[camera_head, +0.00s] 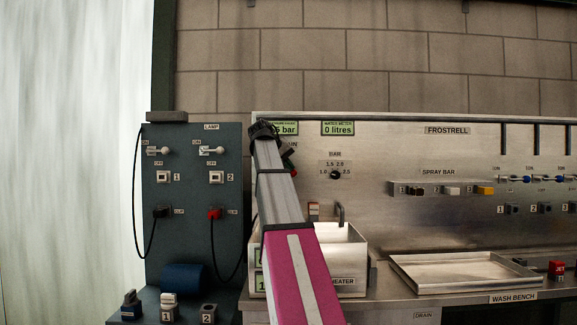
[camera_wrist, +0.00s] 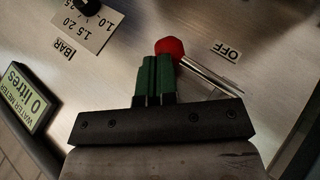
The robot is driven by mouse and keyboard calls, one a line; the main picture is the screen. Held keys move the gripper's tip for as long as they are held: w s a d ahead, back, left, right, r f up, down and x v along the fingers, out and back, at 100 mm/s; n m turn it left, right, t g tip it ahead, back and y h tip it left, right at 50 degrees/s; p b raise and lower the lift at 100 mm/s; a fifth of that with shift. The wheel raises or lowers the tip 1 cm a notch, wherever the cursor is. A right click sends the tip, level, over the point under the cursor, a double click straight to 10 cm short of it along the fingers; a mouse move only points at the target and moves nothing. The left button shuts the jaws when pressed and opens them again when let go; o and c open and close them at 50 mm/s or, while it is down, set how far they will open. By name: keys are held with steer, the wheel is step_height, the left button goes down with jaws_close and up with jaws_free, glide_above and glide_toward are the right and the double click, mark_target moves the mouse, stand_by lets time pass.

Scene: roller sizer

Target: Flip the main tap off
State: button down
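The main tap shows in the wrist view as a lever with a red ball knob (camera_wrist: 170,47) on a bright metal rod (camera_wrist: 212,77). The rod slants down right from the knob, below the OFF label (camera_wrist: 227,51). My gripper (camera_wrist: 156,60) has its two green fingers side by side, shut with nothing visible between them. Their tips are at the knob's lower left edge; I cannot tell whether they touch it. In the head view my gripper (camera_head: 289,158) is at the steel panel, and my arm hides most of the tap and its label.
A pressure dial (camera_head: 335,175) sits right of my gripper, under the water meter (camera_head: 338,128) reading 0 litres. The grey lamp panel (camera_head: 190,240) stands left. Below are a steel heater box (camera_head: 345,258) and a shallow tray (camera_head: 460,275) on the bench.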

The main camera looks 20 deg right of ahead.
steer(key=shift+s+f, duration=0.1)
steer(key=shift+s, duration=0.05)
stand_by(0.3)
steer(key=v, duration=0.7)
steer(key=shift+r, duration=0.25)
steer(key=shift+a, duration=0.15)
